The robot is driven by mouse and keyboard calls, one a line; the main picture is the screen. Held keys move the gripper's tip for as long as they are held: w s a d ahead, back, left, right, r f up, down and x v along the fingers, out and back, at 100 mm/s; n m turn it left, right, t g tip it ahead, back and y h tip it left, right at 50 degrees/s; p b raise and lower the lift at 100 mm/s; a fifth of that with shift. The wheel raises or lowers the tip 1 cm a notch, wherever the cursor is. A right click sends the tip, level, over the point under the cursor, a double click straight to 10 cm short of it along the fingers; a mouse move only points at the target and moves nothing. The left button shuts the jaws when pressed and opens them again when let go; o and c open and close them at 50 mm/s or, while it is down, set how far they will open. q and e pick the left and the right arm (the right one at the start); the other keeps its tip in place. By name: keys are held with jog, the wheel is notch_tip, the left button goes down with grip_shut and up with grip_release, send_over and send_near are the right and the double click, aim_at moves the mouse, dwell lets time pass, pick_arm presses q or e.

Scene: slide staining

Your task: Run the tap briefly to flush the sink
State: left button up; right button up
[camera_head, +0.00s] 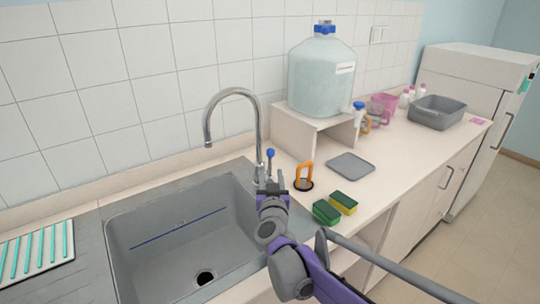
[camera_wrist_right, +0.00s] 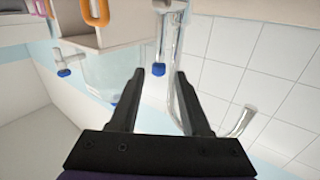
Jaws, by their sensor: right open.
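The chrome tap (camera_head: 233,93) arches over the grey sink (camera_head: 125,228), and no water shows at its spout. The tap's lever with a blue knob (camera_head: 270,154) stands at the right of the tap base. In the wrist view the blue knob (camera_wrist_right: 158,69) appears between the open fingertips of my right gripper (camera_wrist_right: 160,74); I cannot tell whether they touch it. In the head view my right gripper (camera_head: 272,186) is at the sink's back right corner, just below the knob, partly hiding the tap base. The sink's dark drain (camera_head: 205,277) is visible. My left gripper is out of view.
Right of the gripper stand an orange-handled item (camera_head: 304,176) and green-yellow sponges (camera_head: 343,202). A large water bottle (camera_head: 320,78) stands on a wooden shelf (camera_head: 300,122) behind. A grey tray (camera_head: 350,166) lies on the counter. A rack (camera_head: 36,250) is left of the sink.

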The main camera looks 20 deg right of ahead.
aim_at(271, 159)
jog(key=x, duration=0.9)
jog(key=shift+w, duration=0.25)
grip_shut()
jog(key=shift+d+r, duration=0.1)
jog(key=shift+r, duration=0.05)
dwell(0.9)
